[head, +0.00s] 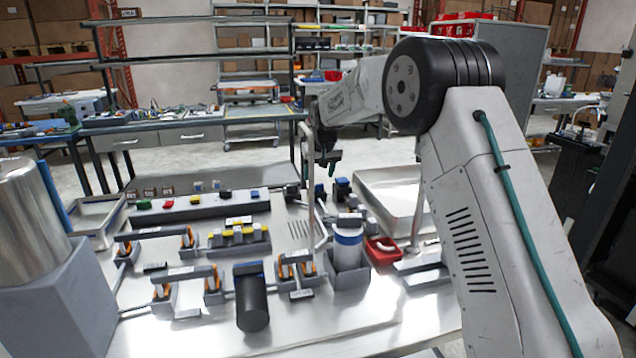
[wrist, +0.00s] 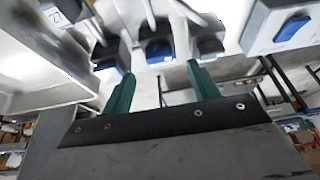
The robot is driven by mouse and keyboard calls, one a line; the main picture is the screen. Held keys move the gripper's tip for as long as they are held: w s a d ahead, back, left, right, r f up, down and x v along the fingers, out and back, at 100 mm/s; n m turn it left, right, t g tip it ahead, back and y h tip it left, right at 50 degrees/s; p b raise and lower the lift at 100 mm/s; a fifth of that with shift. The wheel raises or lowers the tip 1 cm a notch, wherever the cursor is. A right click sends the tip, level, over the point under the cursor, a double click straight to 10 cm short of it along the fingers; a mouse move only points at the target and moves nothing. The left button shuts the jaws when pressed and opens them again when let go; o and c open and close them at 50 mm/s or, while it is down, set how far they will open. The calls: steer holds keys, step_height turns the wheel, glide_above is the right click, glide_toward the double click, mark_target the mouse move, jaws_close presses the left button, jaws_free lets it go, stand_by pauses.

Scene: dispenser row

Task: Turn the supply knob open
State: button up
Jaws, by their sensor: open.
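My gripper (head: 328,168) is open and empty, above the back of the metal table in the head view. In the wrist view its two green fingers (wrist: 160,75) are spread apart. A blue knob-like part (wrist: 158,50) on a dark base shows just beyond the gap between them, with no contact visible. Small blue-topped fittings (head: 342,184) stand below and beside my gripper in the head view. I cannot tell which of these is the supply knob, or how it is turned.
A white bottle with a blue band (head: 348,240) stands in a grey holder, with a red container (head: 382,250) to its right. A shallow metal tray (head: 385,190) lies behind them. Button boxes (head: 200,206) and orange-clipped racks (head: 180,272) fill the left. A metal cylinder (head: 28,210) stands far left.

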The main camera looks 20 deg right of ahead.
mark_target(317, 184)
steer(key=shift+x, duration=2.35)
steer(key=c, duration=1)
